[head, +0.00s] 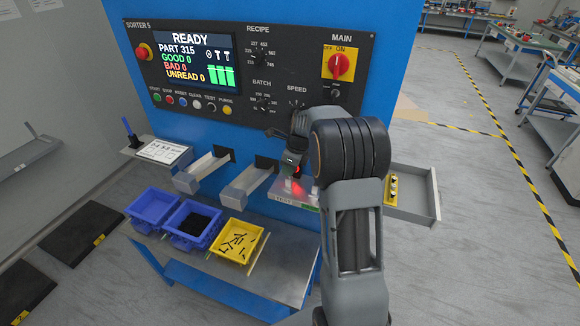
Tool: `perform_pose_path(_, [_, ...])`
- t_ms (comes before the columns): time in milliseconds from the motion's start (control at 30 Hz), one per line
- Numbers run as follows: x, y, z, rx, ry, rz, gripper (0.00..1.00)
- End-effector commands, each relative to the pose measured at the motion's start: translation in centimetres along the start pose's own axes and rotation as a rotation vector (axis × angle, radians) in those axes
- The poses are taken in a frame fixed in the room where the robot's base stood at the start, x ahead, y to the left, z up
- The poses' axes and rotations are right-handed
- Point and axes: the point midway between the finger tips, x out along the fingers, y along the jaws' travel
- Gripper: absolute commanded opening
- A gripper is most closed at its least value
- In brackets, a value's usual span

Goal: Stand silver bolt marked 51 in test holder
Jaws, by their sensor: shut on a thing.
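My gripper (292,176) is at the front of the blue machine, to the right of the two grey chutes. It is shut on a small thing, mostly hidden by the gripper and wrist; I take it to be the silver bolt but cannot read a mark. Just below is a small clear-topped station (290,196) with a red glow and a green edge; I cannot tell whether the held thing touches it. A yellow strip (391,190) with several small pieces lies in the open grey drawer (422,209) at the right. I cannot tell for certain which of these is the test holder.
Two blue bins (152,200) and a yellow bin (238,225) with several dark bolts stand on the bench (272,262). Two grey chutes (202,173) jut out above it. The panel screen (194,62) reads READY, PART 315.

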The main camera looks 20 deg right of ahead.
Motion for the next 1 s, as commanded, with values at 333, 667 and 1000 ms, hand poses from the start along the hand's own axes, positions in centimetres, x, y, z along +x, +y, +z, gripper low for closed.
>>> perform_pose_path(333, [0.9, 0.0, -0.2, 0.0, 0.0, 0.0, 0.03])
perform_pose_path(667, [1.4, 0.0, -0.3, 0.0, 0.0, -0.001, 0.03])
perform_pose_path(1000, [1.3, 0.0, -0.3, 0.0, 0.0, 0.0, 0.37])
